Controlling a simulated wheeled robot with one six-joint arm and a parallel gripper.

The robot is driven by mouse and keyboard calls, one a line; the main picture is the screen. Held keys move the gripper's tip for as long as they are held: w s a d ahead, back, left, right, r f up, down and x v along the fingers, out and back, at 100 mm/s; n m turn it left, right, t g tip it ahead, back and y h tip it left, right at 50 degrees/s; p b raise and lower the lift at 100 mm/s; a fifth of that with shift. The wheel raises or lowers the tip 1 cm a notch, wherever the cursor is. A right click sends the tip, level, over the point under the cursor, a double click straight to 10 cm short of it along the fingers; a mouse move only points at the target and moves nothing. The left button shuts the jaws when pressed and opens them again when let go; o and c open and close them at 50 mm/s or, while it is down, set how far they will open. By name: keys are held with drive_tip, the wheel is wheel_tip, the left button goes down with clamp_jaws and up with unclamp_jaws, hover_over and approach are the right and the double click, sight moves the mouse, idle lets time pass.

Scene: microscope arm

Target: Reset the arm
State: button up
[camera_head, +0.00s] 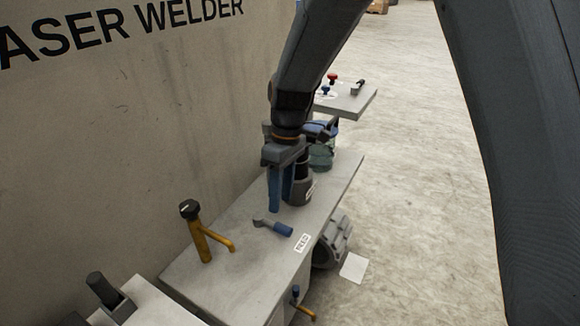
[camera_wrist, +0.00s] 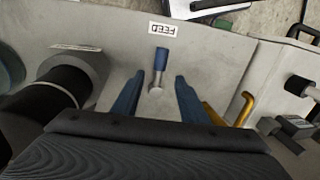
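A small lever-like piece (camera_head: 278,228) with a blue grip and a grey end lies on the grey bench top near its front edge. In the wrist view its blue grip (camera_wrist: 162,58) points toward the FEED label, and its grey end shows between my fingertips. My gripper (camera_head: 281,205) points down over the bench, behind the lever in the head view. Its two blue fingers stand apart with nothing between them, and the wrist view also shows the open gripper (camera_wrist: 159,80). I cannot tell which part is the arm named in the task.
A dark cylinder on a grey base (camera_head: 301,190) stands close beside my fingers. A yellow pipe with a black knob (camera_head: 203,235) rises at the left. A shelf with red and blue knobs (camera_head: 350,100) is behind. Open floor lies right.

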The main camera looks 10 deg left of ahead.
drive_tip(key=s+d+r+m, duration=0.1)
drive_tip(key=s+d+m, duration=0.3)
drive_tip(key=d, duration=0.5)
drive_tip(key=s+d+r+m+t, duration=0.1)
drive_tip(key=s+d+m, duration=0.4)
drive_tip(key=d, duration=0.5)
drive_tip(key=s+d+r+m+t, duration=0.1)
drive_tip(key=s+d+m, duration=0.3)
drive_tip(key=d, duration=0.5)
drive_tip(key=shift+s+d+r+m+h, duration=0.15)
drive_tip(key=shift+s+r+m+h, duration=0.2)
drive_tip(key=shift+r+m+h, duration=0.1)
